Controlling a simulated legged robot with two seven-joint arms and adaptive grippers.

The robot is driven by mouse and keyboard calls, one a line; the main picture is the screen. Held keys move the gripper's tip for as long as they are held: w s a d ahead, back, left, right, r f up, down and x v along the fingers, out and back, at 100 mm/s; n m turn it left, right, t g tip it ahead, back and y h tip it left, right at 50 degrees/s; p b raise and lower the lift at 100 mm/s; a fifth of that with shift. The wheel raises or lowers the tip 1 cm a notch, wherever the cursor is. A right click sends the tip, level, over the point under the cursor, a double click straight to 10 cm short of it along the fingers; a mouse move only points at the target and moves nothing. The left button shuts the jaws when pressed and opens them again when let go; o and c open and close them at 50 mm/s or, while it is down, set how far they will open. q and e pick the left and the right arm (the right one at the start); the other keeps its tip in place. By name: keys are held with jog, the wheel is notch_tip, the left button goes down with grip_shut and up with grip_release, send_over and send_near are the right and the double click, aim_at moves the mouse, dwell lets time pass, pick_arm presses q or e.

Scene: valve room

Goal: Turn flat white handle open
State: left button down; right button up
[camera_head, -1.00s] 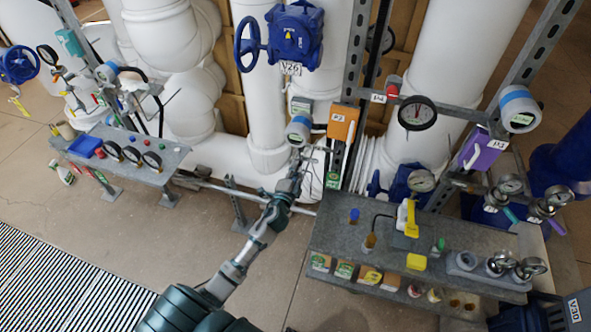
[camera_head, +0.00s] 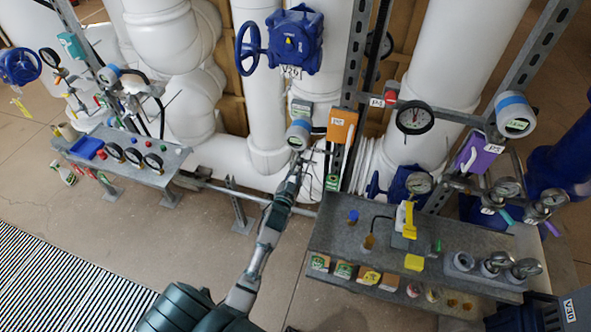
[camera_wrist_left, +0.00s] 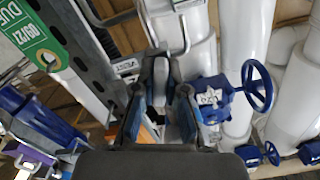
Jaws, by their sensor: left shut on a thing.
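My left gripper (camera_head: 301,163) reaches in from below to the white pipework left of the upright metal rail. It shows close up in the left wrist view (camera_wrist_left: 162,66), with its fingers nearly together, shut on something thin. In the head view the handle is too small to make out at the gripper. My right gripper is not in view.
An orange box (camera_head: 342,124) and the upright rail (camera_head: 356,50) stand close right of my gripper. A grey-blue transmitter (camera_head: 299,132) is just above it. A blue valve (camera_head: 295,38) is higher up. A grey shelf (camera_head: 330,237) with small items lies to the right.

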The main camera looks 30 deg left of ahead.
pick_arm(q)
jog(key=shift+f+n+p, duration=0.2)
jog(key=shift+n+p, duration=0.15)
jog(key=shift+n, duration=0.65)
jog(key=shift+f+n+p, duration=0.2)
jog(key=shift+n+p, duration=0.15)
jog(key=shift+n, duration=0.65)
jog(key=shift+s, duration=0.1)
jog(key=c, duration=1.3)
grip_release()
jog(key=shift+o, duration=0.5)
jog(key=shift+r, duration=0.15)
jog(key=shift+r, duration=0.1)
jog(key=v, duration=1.2)
jog(key=shift+d, duration=0.1)
